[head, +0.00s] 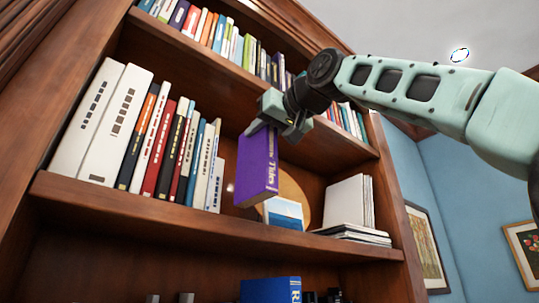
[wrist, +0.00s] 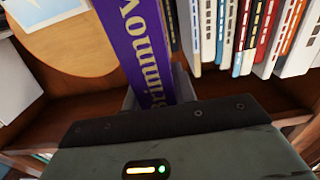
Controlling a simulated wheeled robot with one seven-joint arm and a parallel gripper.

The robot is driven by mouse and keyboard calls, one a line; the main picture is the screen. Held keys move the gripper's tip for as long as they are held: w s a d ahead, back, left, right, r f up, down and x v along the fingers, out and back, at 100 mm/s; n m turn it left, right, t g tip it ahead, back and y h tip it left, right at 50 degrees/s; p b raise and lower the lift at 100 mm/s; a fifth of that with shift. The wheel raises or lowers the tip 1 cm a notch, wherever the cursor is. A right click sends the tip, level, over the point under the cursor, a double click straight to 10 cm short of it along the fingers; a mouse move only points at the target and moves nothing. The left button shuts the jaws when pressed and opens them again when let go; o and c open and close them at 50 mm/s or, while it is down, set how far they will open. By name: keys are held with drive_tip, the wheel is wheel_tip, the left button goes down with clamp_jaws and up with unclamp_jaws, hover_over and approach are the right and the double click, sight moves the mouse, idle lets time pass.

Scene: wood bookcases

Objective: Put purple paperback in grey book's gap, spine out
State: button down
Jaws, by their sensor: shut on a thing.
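The purple paperback (head: 256,168) hangs upright below my gripper (head: 271,128), with its lettered spine showing, in front of the middle shelf. My gripper is shut on its upper part. In the wrist view the purple paperback (wrist: 136,38) runs up and away from my gripper (wrist: 158,98). It is just right of the row's last pale books (head: 215,184) in the head view and looks apart from them. I cannot tell which book is the grey one, and I see no clear gap between the row's books.
A round wooden disc (head: 292,190) and a blue-and-white picture card (head: 284,213) stand behind and right of the paperback. White books (head: 345,202) stand on a flat stack (head: 352,234) farther right. The shelf above (head: 190,50) is close over my gripper. A blue book (head: 270,290) shows below.

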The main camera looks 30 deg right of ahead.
sight(272, 134)
drive_tip(key=w+a+f+p, duration=0.2)
drive_tip(key=w+p, duration=0.1)
drive_tip(key=w, duration=0.8)
drive_tip(key=shift+w+a, duration=0.2)
drive_tip(key=shift+w, duration=0.2)
drive_tip(key=shift+f, duration=0.2)
idle(0.6)
drive_tip(key=c, duration=1)
unclamp_jaws()
drive_tip(key=shift+c, duration=0.2)
drive_tip(key=shift+f, duration=0.1)
drive_tip(key=s+d+b, duration=0.1)
drive_tip(key=s+b, duration=0.1)
drive_tip(key=s, duration=0.3)
drive_tip(key=s+d+b, duration=0.1)
drive_tip(key=s+b, duration=0.1)
drive_tip(key=s, duration=0.4)
drive_tip(key=s+d+b, duration=0.1)
drive_tip(key=s+b, duration=0.2)
drive_tip(key=s, duration=0.3)
drive_tip(key=shift+d, duration=0.25)
